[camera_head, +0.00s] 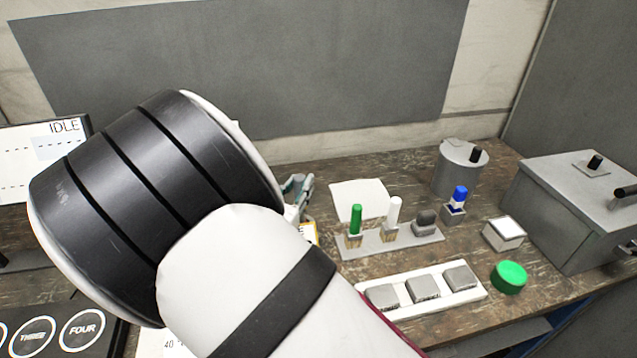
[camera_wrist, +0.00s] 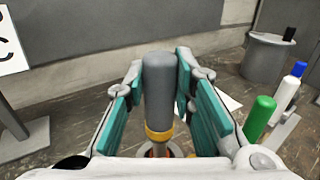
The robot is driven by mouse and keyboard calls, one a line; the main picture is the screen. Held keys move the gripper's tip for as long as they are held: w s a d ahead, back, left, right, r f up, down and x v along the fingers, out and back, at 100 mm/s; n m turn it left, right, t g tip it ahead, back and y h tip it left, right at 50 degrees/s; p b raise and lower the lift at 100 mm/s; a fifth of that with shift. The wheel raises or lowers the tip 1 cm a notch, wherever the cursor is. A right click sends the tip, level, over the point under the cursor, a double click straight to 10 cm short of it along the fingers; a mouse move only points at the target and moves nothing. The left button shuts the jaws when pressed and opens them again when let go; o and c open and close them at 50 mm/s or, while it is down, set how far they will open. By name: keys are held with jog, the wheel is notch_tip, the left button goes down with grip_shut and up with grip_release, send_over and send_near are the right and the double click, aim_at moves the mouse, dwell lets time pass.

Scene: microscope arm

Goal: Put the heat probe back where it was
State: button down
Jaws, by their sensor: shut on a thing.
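My gripper (camera_wrist: 163,88) is shut on the heat probe (camera_wrist: 159,95), a grey rounded cylinder with a yellow band low down. It stands between the teal finger pads in the wrist view. Its lower end is mostly hidden by the gripper body, and a round metal part with a reddish spot shows below the band. I cannot tell whether the probe touches anything there. In the head view my arm hides the probe, and only a bit of my gripper (camera_head: 297,189) shows.
A blue-topped item (camera_head: 459,197), a grey canister (camera_head: 457,172), a metal box (camera_head: 578,205) and a green button (camera_head: 509,277) stand right. A white paper (camera_head: 359,196) lies behind the rack.

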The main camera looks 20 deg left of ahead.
jog(key=shift+f, duration=2.35)
jog(key=shift+f, duration=0.15)
jog(key=c, duration=1.4)
grip_release()
jog(key=shift+o, duration=0.3)
jog(key=shift+s+r, duration=0.15)
jog(key=shift+r, duration=0.1)
jog(key=s, duration=1.1)
jog(key=shift+s+a+b, duration=0.25)
jog(key=shift+s+b, duration=0.1)
